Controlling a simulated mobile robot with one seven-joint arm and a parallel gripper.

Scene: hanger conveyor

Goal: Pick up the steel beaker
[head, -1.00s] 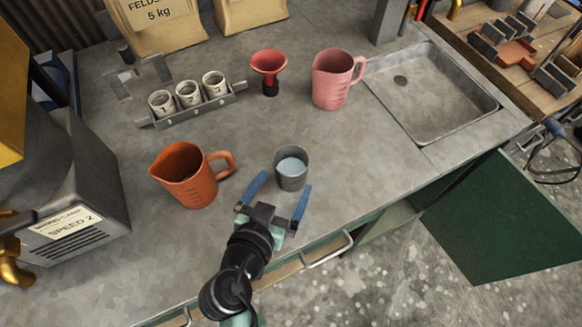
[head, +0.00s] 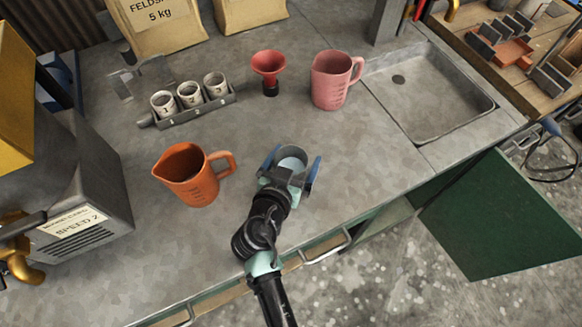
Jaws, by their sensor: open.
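The steel beaker (head: 292,153) stands upright on the grey worktop, with pale blue-white contents showing inside. My gripper (head: 293,166) is open, with one blue finger on the left side of the beaker and the other on its right. The gripper body hides the beaker's lower front. I cannot tell whether the fingers touch its wall.
An orange jug (head: 192,176) stands close on the left. A pink jug (head: 333,80), a red funnel (head: 269,69) and a rack (head: 196,112) with three numbered cups stand behind. A sink (head: 435,95) is at right. The worktop (head: 375,150) right of the beaker is clear.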

